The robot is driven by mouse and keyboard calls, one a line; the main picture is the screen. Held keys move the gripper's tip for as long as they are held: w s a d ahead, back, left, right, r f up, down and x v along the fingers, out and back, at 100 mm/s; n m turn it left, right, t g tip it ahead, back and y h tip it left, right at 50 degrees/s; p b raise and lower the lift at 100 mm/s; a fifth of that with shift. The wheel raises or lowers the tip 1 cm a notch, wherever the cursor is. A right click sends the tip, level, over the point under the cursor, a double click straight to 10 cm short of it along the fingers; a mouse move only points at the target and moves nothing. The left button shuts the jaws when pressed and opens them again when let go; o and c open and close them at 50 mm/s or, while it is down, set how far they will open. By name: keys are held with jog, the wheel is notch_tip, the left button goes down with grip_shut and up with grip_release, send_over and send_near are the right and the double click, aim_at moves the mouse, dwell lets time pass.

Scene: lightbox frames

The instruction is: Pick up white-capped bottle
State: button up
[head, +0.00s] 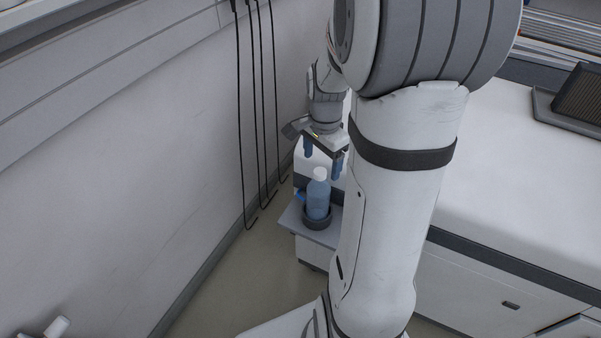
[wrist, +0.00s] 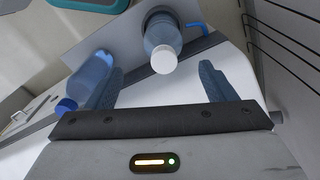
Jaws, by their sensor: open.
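The white-capped bottle (head: 318,197) is translucent blue and stands upright in a dark round holder (head: 317,222) on a small grey shelf. In the wrist view the bottle (wrist: 161,36) shows from above, its white cap towards me. My gripper (head: 322,157) is above the bottle, its two blue fingers pointing down. In the wrist view the fingers of my gripper (wrist: 161,69) are wide apart, with the white cap in line with the gap between them. Nothing is held. The holder is mostly hidden beneath the bottle in the wrist view.
A second bottle (wrist: 91,77) with a blue cap lies close to the left finger in the wrist view. A blue hook-like part (wrist: 196,29) is beside the white-capped bottle. Black cables (head: 264,110) hang on the wall nearby. A white counter (head: 515,180) is at the right.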

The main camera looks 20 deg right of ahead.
aim_at(320, 172)
jog(key=shift+d+f, duration=0.15)
jog(key=shift+f, duration=0.25)
jog(key=f, duration=0.7)
jog(key=shift+w+f+p, duration=0.1)
jog(key=shift+w+p, duration=0.15)
jog(key=shift+p, duration=0.05)
jog(key=c, duration=1.3)
